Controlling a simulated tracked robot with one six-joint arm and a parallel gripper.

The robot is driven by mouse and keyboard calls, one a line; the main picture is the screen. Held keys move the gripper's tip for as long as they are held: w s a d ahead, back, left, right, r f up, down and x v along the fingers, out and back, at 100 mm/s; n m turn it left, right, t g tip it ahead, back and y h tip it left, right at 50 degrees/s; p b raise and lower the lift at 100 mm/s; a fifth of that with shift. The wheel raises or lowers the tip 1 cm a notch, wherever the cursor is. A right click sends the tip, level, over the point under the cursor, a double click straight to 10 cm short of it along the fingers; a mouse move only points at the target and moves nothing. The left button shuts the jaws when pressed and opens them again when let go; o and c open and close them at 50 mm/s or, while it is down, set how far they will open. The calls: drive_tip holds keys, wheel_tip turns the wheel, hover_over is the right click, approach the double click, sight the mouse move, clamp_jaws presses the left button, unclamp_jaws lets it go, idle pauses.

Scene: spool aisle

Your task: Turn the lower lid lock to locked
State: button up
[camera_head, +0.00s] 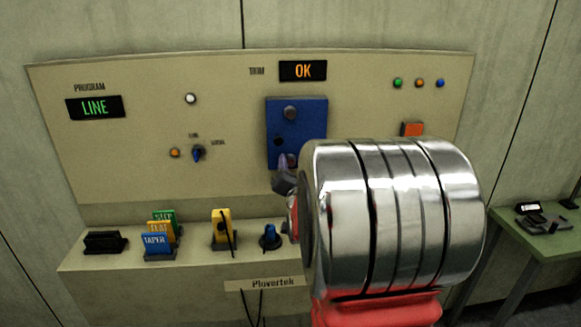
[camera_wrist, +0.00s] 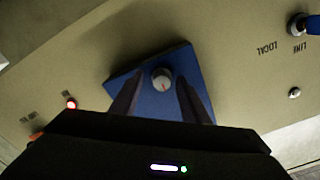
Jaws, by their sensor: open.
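The blue lid (camera_head: 311,120) is on the upright control panel, and it also shows upside down in the wrist view (camera_wrist: 150,105). Its upper lock (camera_head: 290,112) is a dark round knob near the lid's top. The lower lid lock (camera_wrist: 162,78) is a pale round knob with a red mark on its face, near the lid's lower edge. My gripper (camera_wrist: 160,76) is open, with one finger to each side of this knob. I cannot tell whether the fingers touch it. In the head view my gripper (camera_head: 285,178) and wrist cover much of the lid's lower part.
A ledge below the panel holds labelled cards (camera_head: 157,243), a yellow item (camera_head: 222,226) and a blue knob (camera_head: 270,237). An orange button (camera_head: 412,129) is right of the lid. A display reads OK (camera_head: 303,71). A green table (camera_head: 545,240) stands at right.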

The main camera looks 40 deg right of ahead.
drive_tip(key=shift+a, duration=0.1)
drive_tip(key=c, duration=1.1)
drive_tip(key=shift+o, duration=0.2)
drive_tip(key=shift+n, duration=0.5)
drive_tip(key=n, duration=0.3)
drive_tip(key=shift+f+n, duration=0.1)
drive_tip(key=shift+n, duration=0.3)
drive_tip(key=n, duration=1.3)
drive_tip(key=shift+s, duration=0.1)
